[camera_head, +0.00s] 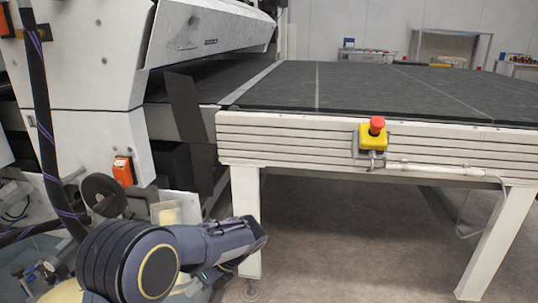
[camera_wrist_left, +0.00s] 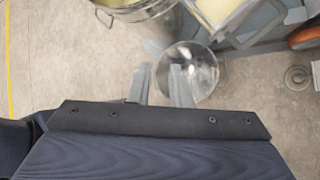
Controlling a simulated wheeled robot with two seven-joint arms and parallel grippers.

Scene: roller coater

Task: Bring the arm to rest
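My left arm (camera_head: 190,247) comes in at the lower left of the head view, bent, beside the machine and in front of the conveyor table's near leg. My left gripper (camera_wrist_left: 160,82) shows in the wrist view as two grey fingers with a gap between them, and nothing is seen held. In the head view it is mostly hidden under my arm. The fingers point down toward the floor, near a round, clear, shiny object (camera_wrist_left: 203,72). I cannot tell whether they touch it. My right gripper is in neither view.
The white coating machine (camera_head: 100,60) stands close at the left, with a black handwheel (camera_head: 104,195). The dark conveyor table (camera_head: 380,85) has a red emergency button (camera_head: 377,125) on its front. A metal bucket (camera_wrist_left: 135,10) stands near the gripper. The floor (camera_head: 350,240) under the table is clear.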

